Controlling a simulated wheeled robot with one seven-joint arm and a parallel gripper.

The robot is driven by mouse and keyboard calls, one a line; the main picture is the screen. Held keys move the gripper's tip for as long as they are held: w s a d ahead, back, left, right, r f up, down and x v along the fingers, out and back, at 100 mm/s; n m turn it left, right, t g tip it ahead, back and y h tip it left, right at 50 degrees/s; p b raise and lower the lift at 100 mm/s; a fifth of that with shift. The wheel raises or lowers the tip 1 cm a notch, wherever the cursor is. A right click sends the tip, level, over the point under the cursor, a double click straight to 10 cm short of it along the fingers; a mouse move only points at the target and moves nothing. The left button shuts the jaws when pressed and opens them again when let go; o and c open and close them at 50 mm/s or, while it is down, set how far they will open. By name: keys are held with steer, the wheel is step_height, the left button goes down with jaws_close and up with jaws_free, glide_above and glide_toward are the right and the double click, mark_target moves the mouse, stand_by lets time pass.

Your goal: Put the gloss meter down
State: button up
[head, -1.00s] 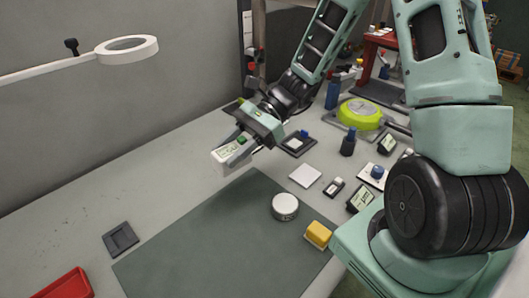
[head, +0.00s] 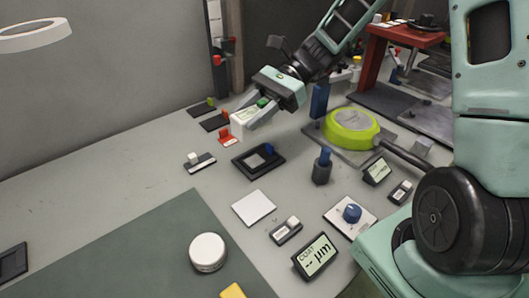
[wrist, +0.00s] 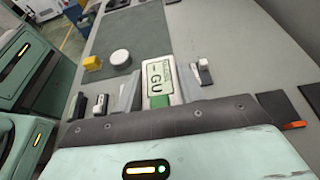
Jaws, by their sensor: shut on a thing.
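The gloss meter (head: 241,120) is a small white box with a pale green display. My gripper (head: 250,118) is shut on it and holds it above the far part of the grey table (head: 130,165). In the wrist view the gloss meter (wrist: 160,78) sits between the two fingers of my gripper (wrist: 158,88), its display reading "GU". Its underside is hidden, and I cannot tell its exact height over the table.
A black frame (head: 240,165) with a blue knob lies nearer than my gripper. A small black-and-white block (head: 199,162), a red clip (head: 227,138) and dark flat plates (head: 201,111) are close by. Clear table lies left.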

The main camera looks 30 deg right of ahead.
step_height(320, 180, down, 9)
steer(key=shift+r+b, duration=0.15)
steer(key=shift+b, duration=0.3)
steer(key=o, duration=1.2)
steer(key=shift+c, duration=0.2)
